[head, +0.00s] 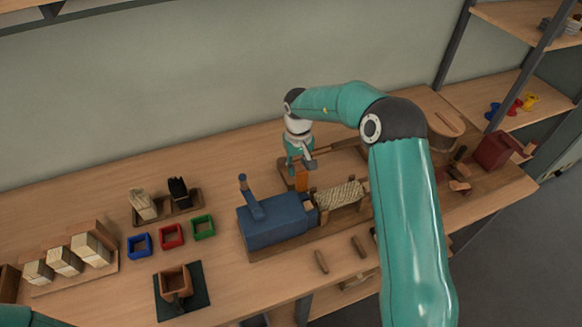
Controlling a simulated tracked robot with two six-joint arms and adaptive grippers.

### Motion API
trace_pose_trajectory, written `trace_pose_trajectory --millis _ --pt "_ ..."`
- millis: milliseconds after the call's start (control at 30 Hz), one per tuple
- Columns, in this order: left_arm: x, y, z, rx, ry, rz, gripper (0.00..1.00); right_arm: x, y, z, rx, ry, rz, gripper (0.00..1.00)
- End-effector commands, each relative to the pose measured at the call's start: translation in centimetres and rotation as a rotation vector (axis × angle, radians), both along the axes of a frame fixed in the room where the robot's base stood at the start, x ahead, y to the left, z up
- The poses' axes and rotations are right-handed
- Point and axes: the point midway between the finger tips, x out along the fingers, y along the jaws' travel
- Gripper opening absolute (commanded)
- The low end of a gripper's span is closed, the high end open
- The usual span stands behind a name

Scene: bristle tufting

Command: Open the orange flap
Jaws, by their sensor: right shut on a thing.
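The orange flap (302,182) shows as a small upright orange piece behind the blue machine (270,222), near the middle of the bench. My right gripper (303,165) reaches down from above to the flap. It is shut on the flap at its upper part; the fingertips are small and partly hidden. My left gripper is out of view; only a teal bit of my left arm shows at the lower left corner.
A bristly roll (340,194) lies right of the blue machine. Blue (139,244), red (171,236) and green (203,227) open boxes stand to the left. A brown box (174,281) sits on a dark mat.

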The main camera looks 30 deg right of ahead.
Motion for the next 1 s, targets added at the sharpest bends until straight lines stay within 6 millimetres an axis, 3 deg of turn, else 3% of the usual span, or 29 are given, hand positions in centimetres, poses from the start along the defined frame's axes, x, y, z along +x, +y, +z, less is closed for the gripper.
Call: trace_pose_trajectory --millis 267,300,433,767,1000 --pt "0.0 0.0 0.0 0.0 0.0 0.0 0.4 0.3 -0.1 0.4 0.002 -0.019 -0.005 0.0" --pt "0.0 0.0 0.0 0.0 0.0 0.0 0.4 0.3 -0.1 0.4 0.002 -0.02 -0.006 0.34" --pt "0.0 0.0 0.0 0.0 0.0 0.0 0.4 0.2 -0.2 0.3 0.001 -0.015 -0.007 0.55" --pt "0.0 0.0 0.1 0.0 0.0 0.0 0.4 -0.1 -0.4 0.3 0.001 -0.009 -0.009 0.55" --pt "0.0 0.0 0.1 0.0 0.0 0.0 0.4 0.0 -0.5 2.7 -0.001 -0.013 -0.01 0.55"
